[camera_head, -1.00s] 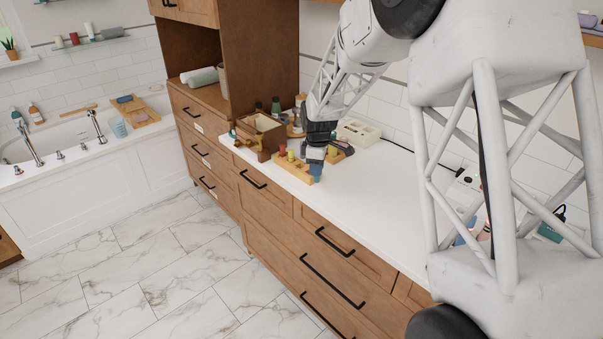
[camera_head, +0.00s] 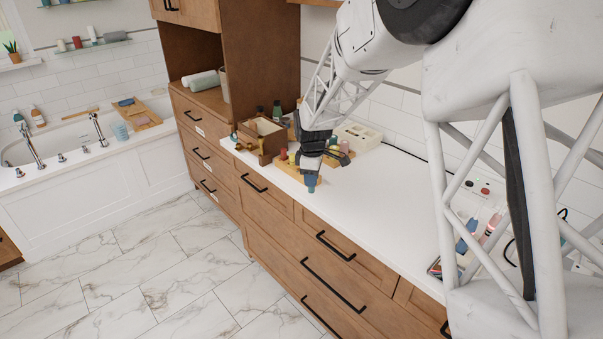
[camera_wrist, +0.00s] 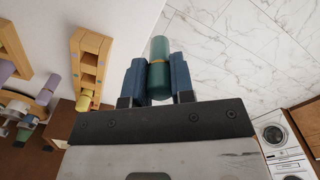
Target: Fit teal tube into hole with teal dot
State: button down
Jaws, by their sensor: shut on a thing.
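The teal tube (camera_wrist: 159,70), with a tan band, is held between the blue fingers of my gripper (camera_wrist: 158,82) in the wrist view. In the head view my gripper (camera_head: 311,178) points down above the front of the white counter, and a bit of teal (camera_head: 311,189) shows at its tip. The light wooden rack (camera_wrist: 91,52) lies left of the tube in the wrist view, apart from it; it has several openings and a yellow tube (camera_wrist: 84,101) at its near end. In the head view the rack (camera_head: 287,168) is partly behind my gripper.
A brown wooden box (camera_head: 262,137) stands left of the rack on the counter (camera_head: 375,205). A pale tray (camera_head: 358,135) sits behind. Purple tubes (camera_wrist: 44,96) show at the wrist view's left. Counter to the right is largely clear; its front edge is close.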

jog(key=w+a, duration=0.1)
jog(key=w, duration=0.4)
jog(key=w+a+f, duration=0.1)
jog(key=w, duration=0.4)
jog(key=w+a, duration=0.1)
jog(key=w, duration=0.4)
jog(key=shift+w+a+f, duration=0.2)
jog(key=shift+a, duration=0.2)
jog(key=shift+f, duration=1.75)
jog(key=shift+f, duration=0.1)
jog(key=c, duration=1)
grip_release()
jog(key=shift+f, duration=0.1)
notch_tip(320, 180, up, 12)
jog(key=shift+r, duration=0.2)
